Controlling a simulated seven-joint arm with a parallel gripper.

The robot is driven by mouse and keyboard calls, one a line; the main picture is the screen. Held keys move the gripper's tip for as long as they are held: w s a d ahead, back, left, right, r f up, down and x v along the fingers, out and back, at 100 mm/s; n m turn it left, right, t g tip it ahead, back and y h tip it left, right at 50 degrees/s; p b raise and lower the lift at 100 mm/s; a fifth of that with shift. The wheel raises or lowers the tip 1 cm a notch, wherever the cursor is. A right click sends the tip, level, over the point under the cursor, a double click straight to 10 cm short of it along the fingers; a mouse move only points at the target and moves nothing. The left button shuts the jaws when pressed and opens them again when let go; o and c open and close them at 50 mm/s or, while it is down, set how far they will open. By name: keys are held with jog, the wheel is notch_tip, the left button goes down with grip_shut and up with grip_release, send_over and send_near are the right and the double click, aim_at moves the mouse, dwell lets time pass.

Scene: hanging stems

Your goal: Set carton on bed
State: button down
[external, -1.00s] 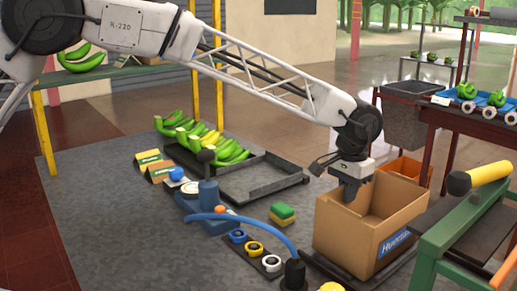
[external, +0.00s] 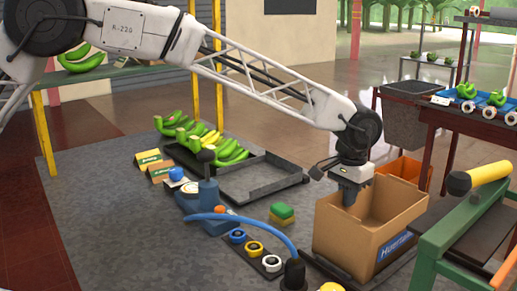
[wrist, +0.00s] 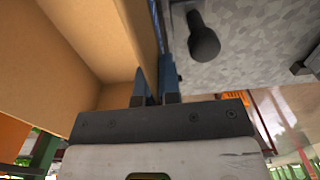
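The brown open-topped carton (external: 358,243) stands upright on a dark low platform (external: 335,268) at the lower right in the external view. It has a blue printed label on its right-facing side. My gripper (external: 350,196) points down at the carton's back-left rim. In the wrist view, a carton wall (wrist: 125,20) runs toward the fingertips (wrist: 155,80), one finger on each side of its edge. The fingers are a little apart, and contact with the wall cannot be made out. Which surface is the bed is not clear; a flat dark tray (external: 262,190) lies mid-floor.
A green and yellow block (external: 282,213), a blue hose (external: 245,222) and several coloured rings (external: 254,248) are left of the carton. An orange crate (external: 403,170) stands behind it. A green frame with a yellow roller (external: 489,174) is close on the right.

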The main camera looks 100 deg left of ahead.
jog(key=shift+f, duration=0.1)
dwell(0.3)
jog(key=c, duration=0.8)
grip_release()
jog(key=shift+c, duration=0.2)
jog(key=shift+r, duration=1.7)
jog(key=shift+r, duration=1.8)
